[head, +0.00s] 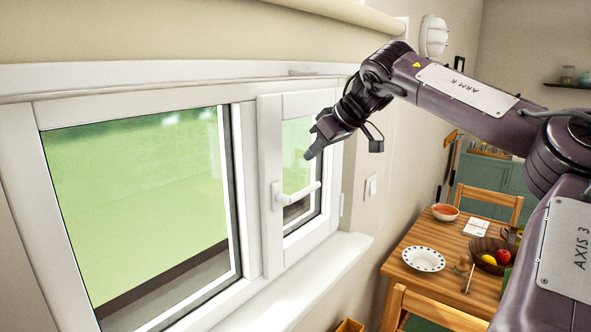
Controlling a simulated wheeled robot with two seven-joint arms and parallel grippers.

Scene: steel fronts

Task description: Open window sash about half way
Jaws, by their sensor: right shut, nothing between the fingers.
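The window has a large left pane (145,200) and a narrower white-framed sash (269,165) on the right. The sash stands slightly proud of the frame at its left edge; I cannot tell for sure whether it is ajar. A white handle (298,194) on its left stile points to the right, about level. My right gripper (309,155) is shut and empty, in front of the sash glass and above the handle's free end. I see a gap between it and the handle. My left gripper is not in view.
A white sill (300,288) runs below the window. A wooden table (438,238) at the right holds a dotted plate (424,259), a bowl (445,212) and a fruit bowl (488,255). Chairs stand around it. A light switch (371,186) is on the wall beside the window.

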